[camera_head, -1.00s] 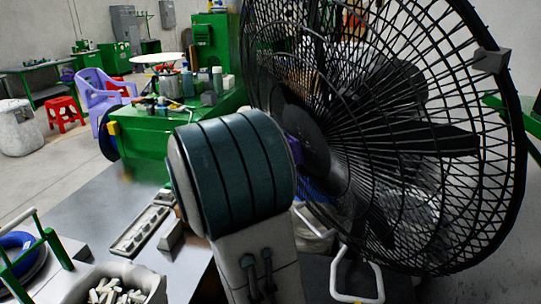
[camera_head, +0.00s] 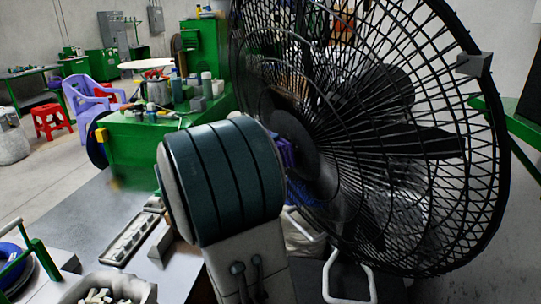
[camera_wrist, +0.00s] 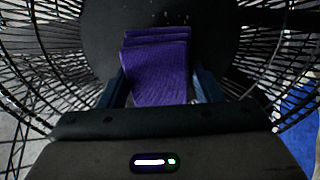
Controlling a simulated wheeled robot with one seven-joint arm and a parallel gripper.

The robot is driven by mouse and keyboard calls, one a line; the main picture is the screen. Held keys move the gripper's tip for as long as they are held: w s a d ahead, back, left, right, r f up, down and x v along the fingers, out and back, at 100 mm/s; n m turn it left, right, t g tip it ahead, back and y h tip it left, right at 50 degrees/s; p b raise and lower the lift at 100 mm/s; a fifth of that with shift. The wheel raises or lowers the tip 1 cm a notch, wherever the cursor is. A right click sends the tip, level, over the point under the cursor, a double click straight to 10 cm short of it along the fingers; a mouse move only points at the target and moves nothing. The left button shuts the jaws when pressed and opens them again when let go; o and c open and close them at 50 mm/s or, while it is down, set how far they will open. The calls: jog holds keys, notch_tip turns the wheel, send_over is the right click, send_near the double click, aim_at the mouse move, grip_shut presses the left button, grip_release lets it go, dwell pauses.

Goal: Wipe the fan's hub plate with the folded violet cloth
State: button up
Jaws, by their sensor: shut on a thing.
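The large black fan (camera_head: 380,130) fills the right half of the head view. Its round dark hub plate (camera_head: 315,150) sits at the centre of the cage, partly hidden by my arm. In the wrist view the hub plate (camera_wrist: 95,45) lies right in front of my gripper (camera_wrist: 160,85). My gripper is shut on the folded violet cloth (camera_wrist: 160,75), whose far folds lie over the plate; I cannot tell whether they touch it. The cloth (camera_head: 284,152) also shows as a small violet patch beside my arm in the head view. Pale specks show on the plate near the cloth.
A grey table (camera_head: 85,215) at left holds a long slotted tray (camera_head: 130,238) and a bin of pale pieces (camera_head: 105,290). A green machine (camera_head: 140,145) stands behind. The wire cage (camera_wrist: 265,50) surrounds the hub; something blue (camera_wrist: 300,105) lies at right.

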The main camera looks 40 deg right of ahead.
aim_at(308, 156)
jog(key=shift+x, duration=0.85)
jog(key=shift+s+a+b, duration=0.2)
jog(key=shift+s+b, duration=0.1)
jog(key=shift+s, duration=0.6)
jog(key=shift+s+a+b, duration=0.15)
jog(key=shift+s+b, duration=0.15)
jog(key=shift+s, duration=0.6)
jog(key=shift+s+a+b, duration=0.15)
jog(key=shift+s+b, duration=0.3)
jog(key=shift+s, duration=1.45)
jog(key=shift+w, duration=0.15)
jog(key=shift+w+d+r+b, duration=0.15)
jog(key=shift+w+b, duration=0.1)
jog(key=shift+w, duration=0.95)
jog(key=shift+w+d+f+b, duration=0.1)
jog(key=shift+w+d+b, duration=0.1)
jog(key=shift+w, duration=0.95)
jog(key=shift+w+d+r+b, duration=0.15)
jog(key=shift+w+b, duration=0.1)
jog(key=shift+w, duration=0.95)
jog(key=shift+f, duration=0.1)
